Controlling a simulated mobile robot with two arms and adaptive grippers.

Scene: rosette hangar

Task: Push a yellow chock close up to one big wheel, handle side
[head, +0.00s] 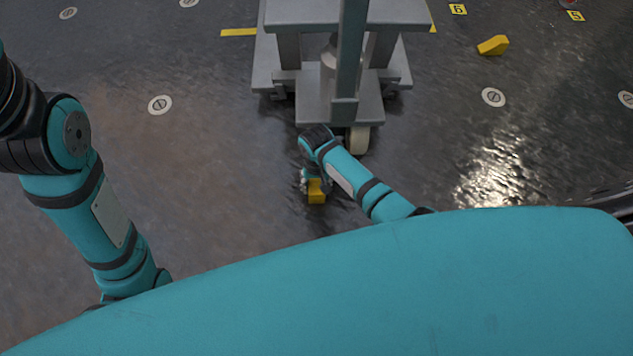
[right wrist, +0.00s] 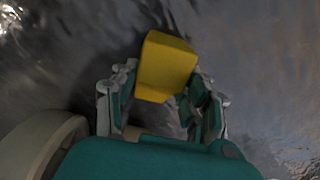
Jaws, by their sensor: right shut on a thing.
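A yellow chock (head: 316,192) is between the fingers of my right gripper (head: 312,183), low over the floor or on it. I cannot tell if it touches the floor. In the right wrist view the chock (right wrist: 168,62) sits between the two fingers (right wrist: 160,95) of the shut gripper. The wheel (right wrist: 38,145) also shows at the lower left of the wrist view, apart from the chock. My left gripper is out of view.
A second yellow chock (head: 493,45) lies on the floor at the upper right. Number markers 6 (head: 458,9) and 5 (head: 575,16) and a yellow floor strip (head: 238,32) lie near the cart. A grey post (head: 350,60) rises from the cart. Floor left of the cart is clear.

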